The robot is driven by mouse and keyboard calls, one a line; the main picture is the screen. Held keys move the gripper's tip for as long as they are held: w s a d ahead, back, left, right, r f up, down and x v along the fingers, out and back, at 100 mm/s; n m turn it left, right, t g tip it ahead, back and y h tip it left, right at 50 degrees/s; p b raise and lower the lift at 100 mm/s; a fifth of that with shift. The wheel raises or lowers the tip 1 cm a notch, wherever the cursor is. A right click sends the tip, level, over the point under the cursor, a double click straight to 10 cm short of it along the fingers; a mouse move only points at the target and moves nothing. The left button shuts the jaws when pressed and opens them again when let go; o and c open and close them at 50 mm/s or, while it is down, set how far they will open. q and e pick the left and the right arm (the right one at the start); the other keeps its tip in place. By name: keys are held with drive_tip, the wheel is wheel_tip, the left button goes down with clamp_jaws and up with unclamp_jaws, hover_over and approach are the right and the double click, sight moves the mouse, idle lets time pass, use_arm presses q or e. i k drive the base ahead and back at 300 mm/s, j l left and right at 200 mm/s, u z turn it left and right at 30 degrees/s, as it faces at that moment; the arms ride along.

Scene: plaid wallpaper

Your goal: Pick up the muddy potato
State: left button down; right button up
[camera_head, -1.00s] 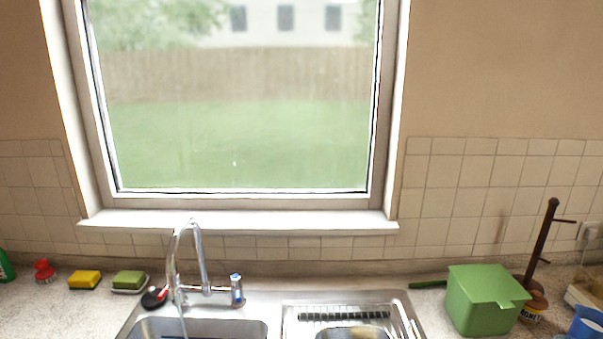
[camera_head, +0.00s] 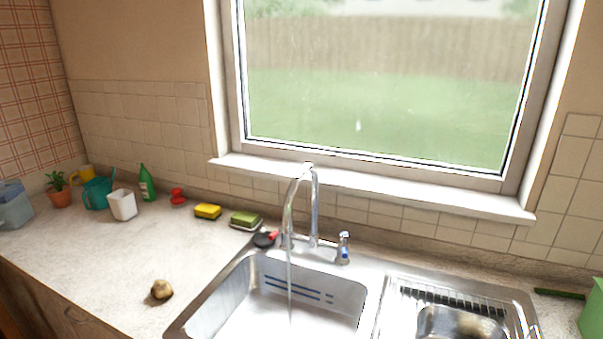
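A small brown, dirt-marked potato (camera_head: 161,290) lies on the speckled countertop, left of the sink and near the counter's front edge. Neither of my grippers shows in the head view.
Water runs from the tap (camera_head: 303,205) into the steel sink (camera_head: 222,294). Along the back stand a green bottle (camera_head: 146,183), a white cup (camera_head: 122,205), a teal watering can (camera_head: 97,194), a potted plant (camera_head: 59,190) and sponges (camera_head: 208,211). The counter around the potato is clear.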

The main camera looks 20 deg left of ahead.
sight(161, 289)
drive_tip(key=u, duration=1.65)
drive_tip(key=l+z, duration=0.1)
drive_tip(key=z, duration=0.65)
drive_tip(key=i+l+z, duration=0.1)
drive_tip(key=z, duration=0.3)
drive_tip(key=i+j+u, duration=0.15)
drive_tip(key=j, duration=0.9)
drive_tip(key=k, duration=0.05)
